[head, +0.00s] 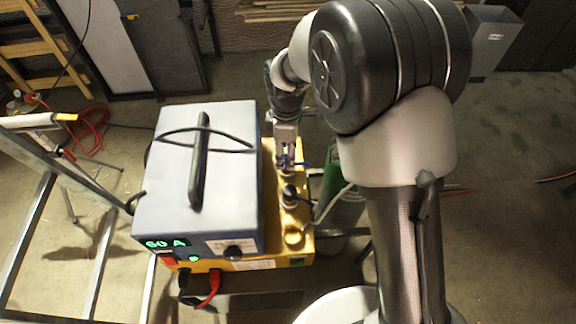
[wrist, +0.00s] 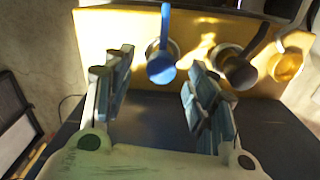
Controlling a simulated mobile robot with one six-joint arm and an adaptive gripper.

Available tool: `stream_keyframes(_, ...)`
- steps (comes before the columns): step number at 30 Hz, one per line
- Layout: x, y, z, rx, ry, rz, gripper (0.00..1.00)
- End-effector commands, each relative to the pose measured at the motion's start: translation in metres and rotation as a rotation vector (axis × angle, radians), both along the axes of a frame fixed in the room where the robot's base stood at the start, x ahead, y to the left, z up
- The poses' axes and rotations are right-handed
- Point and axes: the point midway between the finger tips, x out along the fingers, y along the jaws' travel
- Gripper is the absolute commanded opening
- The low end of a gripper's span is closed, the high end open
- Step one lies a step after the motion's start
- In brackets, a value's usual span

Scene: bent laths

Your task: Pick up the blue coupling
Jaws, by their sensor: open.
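The blue coupling (wrist: 161,67), a round blue cap with a blue handle-like bar, sits on the yellow panel in the wrist view. My gripper (wrist: 160,82) is open, with one finger on each side of the line to the coupling and nothing held. The coupling appears just beyond the fingertips, and I cannot tell how deep the gap is. In the head view my gripper (head: 287,162) points down over the yellow unit, and only small blue bits show around its fingertips.
A black coupling (wrist: 238,68) sits right of the blue one, close to the right finger, with a yellow coupling (wrist: 286,66) further right. The grey-topped power box (head: 185,150) stands left of my gripper on the yellow unit (head: 300,249). A green cylinder (head: 340,195) stands to the right.

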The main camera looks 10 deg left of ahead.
Motion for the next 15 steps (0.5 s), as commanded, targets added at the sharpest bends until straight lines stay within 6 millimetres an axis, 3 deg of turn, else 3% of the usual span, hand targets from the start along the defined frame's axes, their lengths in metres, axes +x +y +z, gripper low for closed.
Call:
stream_keyframes(1, -0.002, -0.002, -0.013, -0.001, 0.003, 0.0, 0.52)
stream_keyframes(6, -0.001, -0.002, -0.036, -0.001, 0.002, 0.0, 0.52)
stream_keyframes(15, -0.001, -0.002, -0.036, 0.0, 0.0, 0.0, 0.48)
